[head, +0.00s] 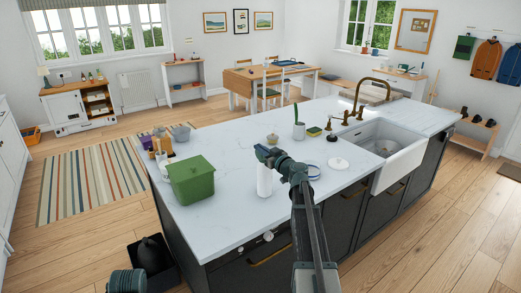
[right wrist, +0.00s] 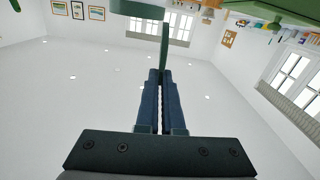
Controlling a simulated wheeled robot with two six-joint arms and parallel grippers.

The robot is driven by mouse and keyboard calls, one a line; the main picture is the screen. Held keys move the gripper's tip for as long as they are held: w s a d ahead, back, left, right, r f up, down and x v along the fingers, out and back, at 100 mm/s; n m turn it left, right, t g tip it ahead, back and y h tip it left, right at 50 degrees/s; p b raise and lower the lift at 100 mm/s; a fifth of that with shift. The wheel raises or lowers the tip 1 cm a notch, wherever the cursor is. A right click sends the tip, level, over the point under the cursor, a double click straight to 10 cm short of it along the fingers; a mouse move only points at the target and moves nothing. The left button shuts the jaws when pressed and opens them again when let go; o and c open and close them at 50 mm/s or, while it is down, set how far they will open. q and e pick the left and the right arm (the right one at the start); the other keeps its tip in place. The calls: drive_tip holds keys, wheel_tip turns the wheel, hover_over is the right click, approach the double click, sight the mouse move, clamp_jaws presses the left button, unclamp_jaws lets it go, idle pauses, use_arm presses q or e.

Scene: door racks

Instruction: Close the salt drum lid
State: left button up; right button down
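A white upright cylinder (head: 265,181), which looks like the salt drum, stands on the island worktop near its front edge. My right gripper (head: 262,152) is at its top; the arm hides much of that top, so I cannot tell the lid's position in the head view. In the right wrist view my gripper's dark blue fingers (right wrist: 163,76) are close together. A thin green strip (right wrist: 165,45) stands straight ahead of their tips, below a dark green block (right wrist: 140,8). I cannot tell whether the tips touch the strip. My left gripper is not in view.
A green box (head: 190,180) stands left of the cylinder on the white worktop (head: 225,222). A white disc (head: 338,163) and a blue-rimmed item (head: 313,170) lie to the right, before the sink (head: 385,145). A small lidded jar (head: 272,139) stands behind.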

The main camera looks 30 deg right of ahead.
drive_tip(key=shift+d, duration=0.1)
drive_tip(key=d+m, duration=0.1)
drive_tip(key=m, duration=0.1)
drive_tip(key=d+m, duration=0.1)
drive_tip(key=m, duration=0.1)
drive_tip(key=shift+w+d+f+m, duration=0.15)
drive_tip(key=shift+d+m, duration=0.05)
drive_tip(key=shift+m, duration=0.1)
drive_tip(key=d+m, duration=0.1)
drive_tip(key=m, duration=0.1)
drive_tip(key=d+f+m+b, duration=0.1)
drive_tip(key=m, duration=0.1)
drive_tip(key=shift+d+f+m+b, duration=0.1)
drive_tip(key=shift+f+m+b, duration=0.05)
drive_tip(key=shift+m+b, duration=0.15)
drive_tip(key=shift+w+d+f+m+b, duration=0.1)
drive_tip(key=shift+d+f+m+b, duration=0.5)
drive_tip(key=shift+m, duration=1)
drive_tip(key=shift+d+f+m+b, duration=0.15)
drive_tip(key=shift+f+m+b, duration=0.7)
drive_tip(key=shift+m, duration=0.75)
drive_tip(key=shift+w+d+f+m+b, duration=0.1)
drive_tip(key=shift+d+f+m+b, duration=0.5)
drive_tip(key=shift+m, duration=1)
drive_tip(key=shift+s+a+f, duration=0.1)
drive_tip(key=shift+a+f, duration=0.05)
drive_tip(key=shift+a, duration=0.1)
drive_tip(key=c, duration=1)
unclamp_jaws()
drive_tip(key=shift+c, duration=0.2)
